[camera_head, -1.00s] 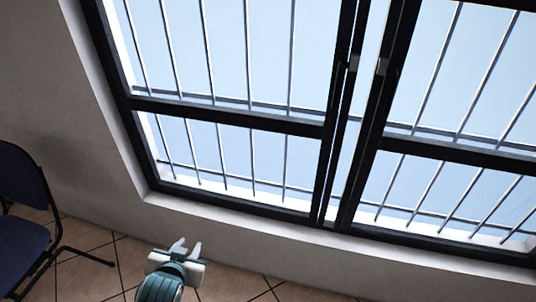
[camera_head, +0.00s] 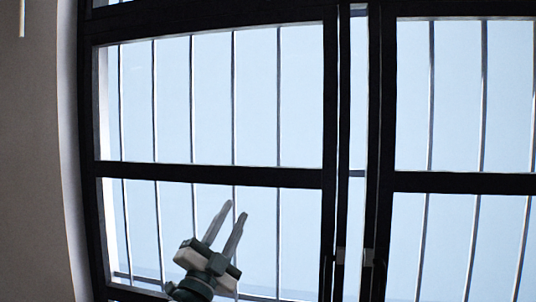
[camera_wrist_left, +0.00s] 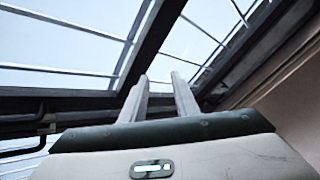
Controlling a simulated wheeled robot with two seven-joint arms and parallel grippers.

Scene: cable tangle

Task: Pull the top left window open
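The left window sash (camera_head: 210,175) has a dark frame and a crossbar, with pale sky and thin upright bars behind it. A small grey handle piece (camera_head: 342,255) sits on its right stile, beside a similar piece (camera_head: 369,257) on the right sash (camera_head: 460,183). A narrow strip of sky shows between the sashes. My left gripper (camera_head: 236,208) is in front of the lower left pane, left of the handle pieces and apart from them. Its fingers are parted and empty, also in the left wrist view (camera_wrist_left: 159,85). My right gripper is out of view.
A plain wall (camera_head: 35,150) lies left of the window. In the left wrist view, dark frame bars (camera_wrist_left: 150,45) cross above the fingers, and a dark curved bar (camera_wrist_left: 20,150) shows at the left; I cannot tell what it is.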

